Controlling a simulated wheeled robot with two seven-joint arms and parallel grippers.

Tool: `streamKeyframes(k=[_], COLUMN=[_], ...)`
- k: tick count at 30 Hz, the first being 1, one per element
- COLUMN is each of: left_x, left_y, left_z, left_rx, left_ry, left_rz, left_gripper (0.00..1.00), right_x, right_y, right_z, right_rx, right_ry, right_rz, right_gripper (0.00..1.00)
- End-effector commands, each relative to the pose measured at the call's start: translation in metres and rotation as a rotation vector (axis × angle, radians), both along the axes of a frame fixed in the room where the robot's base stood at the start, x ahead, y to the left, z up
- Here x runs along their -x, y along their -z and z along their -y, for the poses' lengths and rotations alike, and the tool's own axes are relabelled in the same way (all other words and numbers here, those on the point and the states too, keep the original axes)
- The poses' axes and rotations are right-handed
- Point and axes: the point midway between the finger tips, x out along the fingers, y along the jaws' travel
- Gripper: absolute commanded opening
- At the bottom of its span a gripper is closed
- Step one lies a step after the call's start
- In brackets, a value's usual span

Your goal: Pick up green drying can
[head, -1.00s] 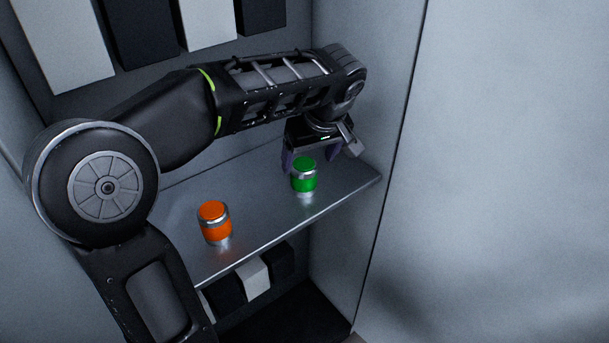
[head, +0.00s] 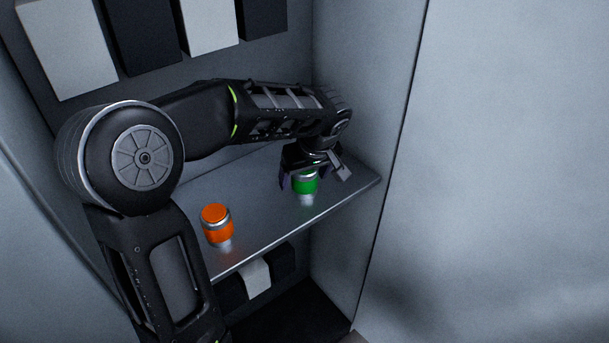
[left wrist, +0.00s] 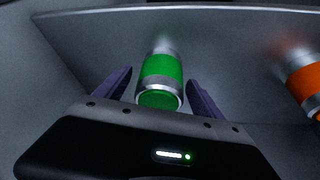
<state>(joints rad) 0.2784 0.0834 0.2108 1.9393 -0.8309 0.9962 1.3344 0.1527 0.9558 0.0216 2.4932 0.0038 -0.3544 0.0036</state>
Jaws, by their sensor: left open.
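The green can (head: 305,185), with silver bands, stands upright on the metal shelf (head: 262,226) toward its right end. My left gripper (head: 299,181) is directly above and around the top of the can, pointing down, and hides the can's lid in the head view. In the left wrist view the green can (left wrist: 161,80) sits between the two purple fingers of the left gripper (left wrist: 160,90), with a gap on each side. The gripper is open and not closed on it. My right gripper is not in view.
An orange can (head: 216,225) stands on the same shelf to the left; it also shows in the left wrist view (left wrist: 305,80). The cabinet's right wall (head: 360,110) is close to the gripper. White and black boxes (head: 66,50) are above the shelf and more lie below.

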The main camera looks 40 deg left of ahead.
Motion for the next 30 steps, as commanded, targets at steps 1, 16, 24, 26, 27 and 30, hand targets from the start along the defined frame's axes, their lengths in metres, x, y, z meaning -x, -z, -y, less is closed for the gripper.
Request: streamKeyframes(k=[1,16,24,26,27,30], left_x=[0.0,-0.0002,-0.0002,-0.0002,-0.0001,-0.0001], left_y=[0.0006,0.0,0.0,0.0,0.0,0.0], left_z=[-0.0002,-0.0001,-0.0001,-0.0001,-0.0002,-0.0002], left_rx=[0.0,-0.001,-0.001,-0.001,-0.001,-0.001], left_ry=[0.0,0.0,0.0,0.0,0.0,0.0], left_rz=[0.0,0.001,0.001,0.001,0.001,0.001], left_gripper=[0.78,0.78,0.58,0.53,0.5,0.41], right_x=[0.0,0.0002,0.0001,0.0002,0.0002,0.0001], right_y=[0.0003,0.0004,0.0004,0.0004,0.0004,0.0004], right_z=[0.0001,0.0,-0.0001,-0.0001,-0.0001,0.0], right_rx=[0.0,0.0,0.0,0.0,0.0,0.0], right_ry=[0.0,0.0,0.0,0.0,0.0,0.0], right_rz=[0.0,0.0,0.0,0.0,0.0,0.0], right_gripper=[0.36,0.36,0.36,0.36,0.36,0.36])
